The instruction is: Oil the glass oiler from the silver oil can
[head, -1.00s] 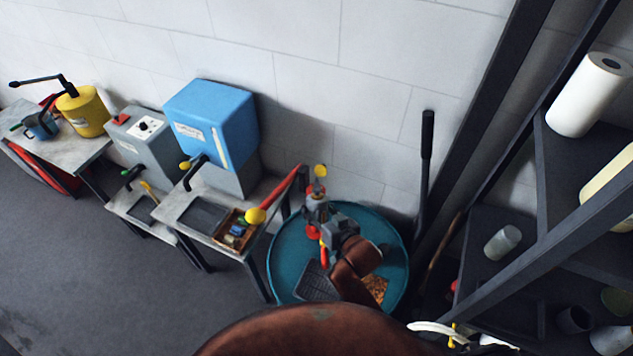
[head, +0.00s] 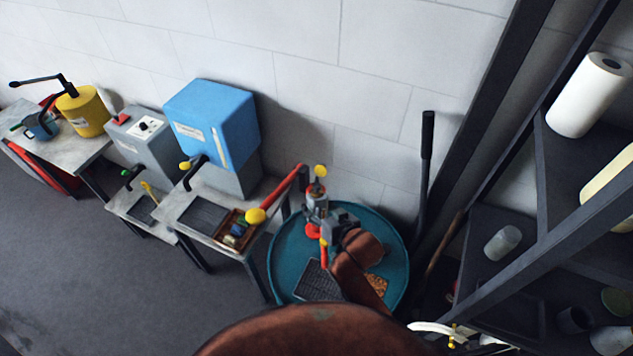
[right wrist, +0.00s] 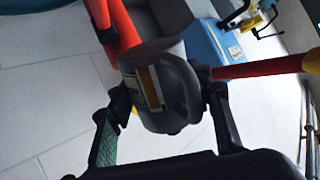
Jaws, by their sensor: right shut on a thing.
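My right gripper (head: 331,229) is over the round teal drum top; in the right wrist view the gripper (right wrist: 165,92) is shut on a grey, rounded body with a white and orange label, which I take for the silver oil can (right wrist: 176,98). In the head view, a small upright fitting with a yellow top (head: 320,171), a grey middle and red parts below stands right by the gripper. I cannot tell whether it is the glass oiler or part of the can. The contact there is hidden. My left gripper is not in view.
A red lever (head: 287,186) with a yellow knob reaches close to the gripper from the left. The teal drum (head: 285,262) carries a dark grating. A blue machine (head: 213,125) stands left. Dark shelving (head: 540,180) rises at the right, and a black bar (head: 427,160) leans on the wall.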

